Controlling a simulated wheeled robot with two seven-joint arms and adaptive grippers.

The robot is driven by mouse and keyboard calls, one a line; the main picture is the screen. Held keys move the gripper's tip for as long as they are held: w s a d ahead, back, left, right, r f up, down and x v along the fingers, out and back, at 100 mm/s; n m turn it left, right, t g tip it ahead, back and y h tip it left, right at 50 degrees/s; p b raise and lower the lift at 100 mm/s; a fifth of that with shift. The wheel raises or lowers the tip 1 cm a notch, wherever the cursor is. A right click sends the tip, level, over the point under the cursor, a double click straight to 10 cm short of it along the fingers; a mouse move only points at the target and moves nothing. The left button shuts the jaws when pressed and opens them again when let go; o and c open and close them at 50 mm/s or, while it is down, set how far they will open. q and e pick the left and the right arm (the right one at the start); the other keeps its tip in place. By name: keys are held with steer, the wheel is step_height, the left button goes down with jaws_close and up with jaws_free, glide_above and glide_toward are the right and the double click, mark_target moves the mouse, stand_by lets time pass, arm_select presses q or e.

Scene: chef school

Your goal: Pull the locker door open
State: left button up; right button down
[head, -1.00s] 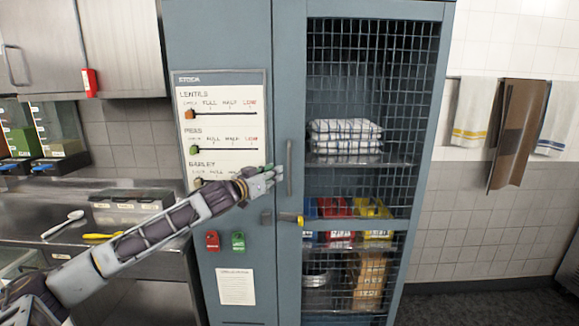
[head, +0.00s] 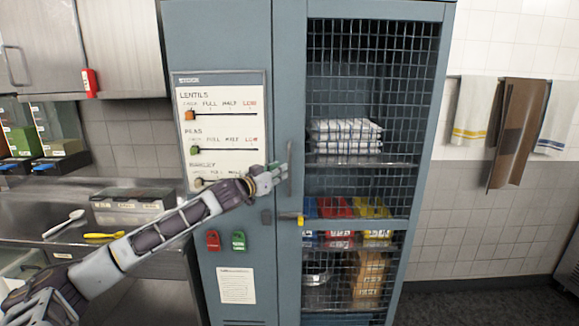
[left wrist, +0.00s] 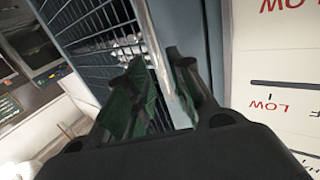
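The locker door (head: 427,140) is a blue-grey frame with wire mesh, and it looks closed. Its vertical bar handle (head: 290,170) is on the door's left side. My left gripper (head: 279,174) is at the handle, roughly at its mid-height. In the left wrist view, the open fingers (left wrist: 158,78) have the metal handle (left wrist: 153,38) between them; I cannot tell whether either finger touches it. A latch with a yellow tip (head: 299,219) sits below the handle at the door's edge. My right gripper is not in view.
Shelves behind the mesh hold folded towels (head: 345,136) and coloured bins (head: 335,207). A stock chart (head: 222,125) is on the panel left of the door. A counter with a sink (head: 60,215) stands at left; towels hang on the right wall.

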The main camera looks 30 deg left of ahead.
arm_select(q)
steer(key=w+p, duration=0.2)
steer(key=w, duration=0.4)
steer(key=shift+w+d+p, duration=0.2)
steer(key=shift+w+p, duration=0.1)
steer(key=shift+w, duration=0.1)
stand_by(0.7)
steer(key=shift+c, duration=0.5)
jaws_close()
